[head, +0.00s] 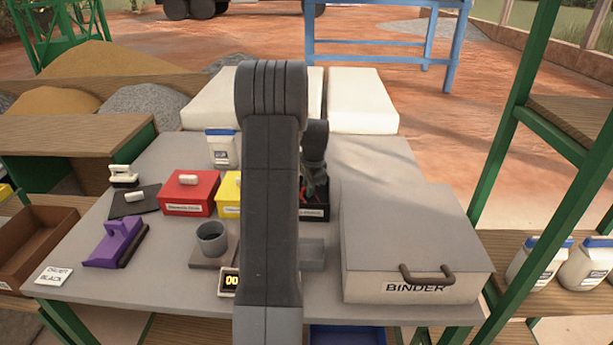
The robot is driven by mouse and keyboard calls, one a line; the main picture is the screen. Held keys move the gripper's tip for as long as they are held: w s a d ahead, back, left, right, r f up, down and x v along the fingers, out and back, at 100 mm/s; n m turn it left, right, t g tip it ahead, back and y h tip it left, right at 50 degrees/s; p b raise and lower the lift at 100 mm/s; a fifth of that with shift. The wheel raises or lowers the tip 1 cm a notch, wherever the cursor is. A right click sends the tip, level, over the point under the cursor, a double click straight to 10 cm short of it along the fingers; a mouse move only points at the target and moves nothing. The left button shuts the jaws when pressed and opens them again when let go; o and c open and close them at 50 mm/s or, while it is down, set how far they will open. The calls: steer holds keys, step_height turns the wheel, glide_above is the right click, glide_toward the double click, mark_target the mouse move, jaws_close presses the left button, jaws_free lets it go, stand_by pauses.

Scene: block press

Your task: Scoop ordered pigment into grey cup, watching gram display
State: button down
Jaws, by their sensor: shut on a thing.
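The grey cup (212,239) stands upright on a scale plate (201,262). Its gram display (229,282) shows lit digits starting "00", partly hidden by my arm. The order card (54,276) reads "ORDER BLACK". The black pigment box (316,213) stands open behind my arm, and its inside is mostly hidden. A dark lid (143,199) with a white handle lies at the left. My gripper (316,188) is down at the black box, shut on what seems to be the scoop, which is largely hidden.
A red box (189,193) and a yellow box (229,193) have lids on. A purple brush-like tool (114,243) lies at the left. A blue-capped jar (221,149) stands behind. The large binder box (416,243) fills the right. Green shelf posts flank the table.

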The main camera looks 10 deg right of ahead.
steer(key=shift+w+a+r+g+h+p, duration=0.2)
steer(key=shift+w+g+p, duration=0.45)
steer(key=shift+p, duration=1.1)
steer(key=shift+w+a+r+g+h+p, duration=0.2)
steer(key=shift+g+p, duration=0.75)
steer(key=shift+p, duration=0.8)
steer(key=shift+w+d+r, duration=0.2)
steer(key=shift+r, duration=0.15)
step_height(320, 180, up, 13)
steer(key=w+p, duration=0.1)
steer(key=p, duration=0.6)
steer(key=shift+w+a, duration=0.25)
steer(key=shift+w, duration=0.05)
steer(key=shift+s, duration=0.1)
